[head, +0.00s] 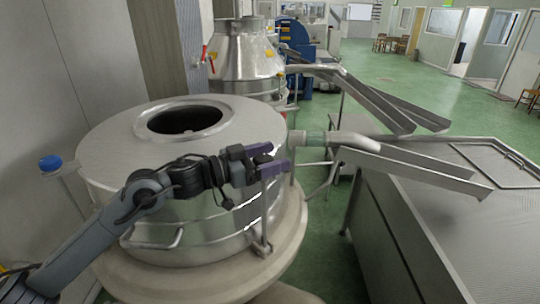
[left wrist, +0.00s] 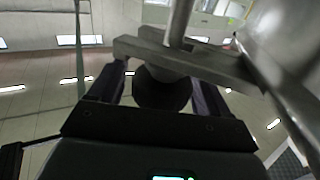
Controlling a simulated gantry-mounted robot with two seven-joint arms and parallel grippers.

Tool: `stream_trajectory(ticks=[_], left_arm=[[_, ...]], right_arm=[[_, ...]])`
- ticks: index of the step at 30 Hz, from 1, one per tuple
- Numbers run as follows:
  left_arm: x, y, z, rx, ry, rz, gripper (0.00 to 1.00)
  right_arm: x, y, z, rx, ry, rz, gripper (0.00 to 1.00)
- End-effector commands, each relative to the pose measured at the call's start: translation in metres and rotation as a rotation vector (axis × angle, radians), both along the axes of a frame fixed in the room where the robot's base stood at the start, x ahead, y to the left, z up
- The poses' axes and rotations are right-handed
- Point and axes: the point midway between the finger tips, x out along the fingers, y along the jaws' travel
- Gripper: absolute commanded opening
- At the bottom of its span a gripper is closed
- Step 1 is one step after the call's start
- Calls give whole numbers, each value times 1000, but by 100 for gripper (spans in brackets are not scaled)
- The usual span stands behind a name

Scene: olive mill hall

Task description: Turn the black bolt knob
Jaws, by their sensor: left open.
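The black bolt knob (left wrist: 162,92) shows in the left wrist view as a dark round shape below a metal bar (left wrist: 205,65) and a vertical rod (left wrist: 181,20). My left gripper (left wrist: 157,82) is open, with one dark finger on each side of the knob; gaps show beside it, and I cannot tell whether either finger touches. In the head view my left gripper (head: 276,159) is at the right side of the steel vat (head: 200,215), near its upper rim, above a thin upright rod (head: 263,212). I cannot make out the knob there. My right gripper is not in view.
A steel spout (head: 345,141) and sloping chutes (head: 415,168) lie just right of the gripper. A large metal table (head: 440,230) fills the lower right. A second vat (head: 245,60) stands behind. A blue cap (head: 50,162) is at left. Green floor (head: 400,70) is open farther back.

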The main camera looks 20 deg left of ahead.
Motion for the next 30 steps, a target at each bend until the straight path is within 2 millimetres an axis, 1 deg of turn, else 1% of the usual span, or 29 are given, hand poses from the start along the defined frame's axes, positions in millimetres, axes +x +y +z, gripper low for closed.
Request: stream_trajectory(ticks=[8, 18, 23, 30], left_arm=[[1, -1, 0, 0, 0, 0, 78], [0, -1, 0, 0, 0, 0, 26], [0, -1, 0, -1, 1, 22, 26], [2, -1, 1, -4, 2, 175, 26]], right_arm=[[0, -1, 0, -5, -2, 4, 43], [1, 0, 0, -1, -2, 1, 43], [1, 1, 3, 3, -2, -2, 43], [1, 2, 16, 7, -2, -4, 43]])
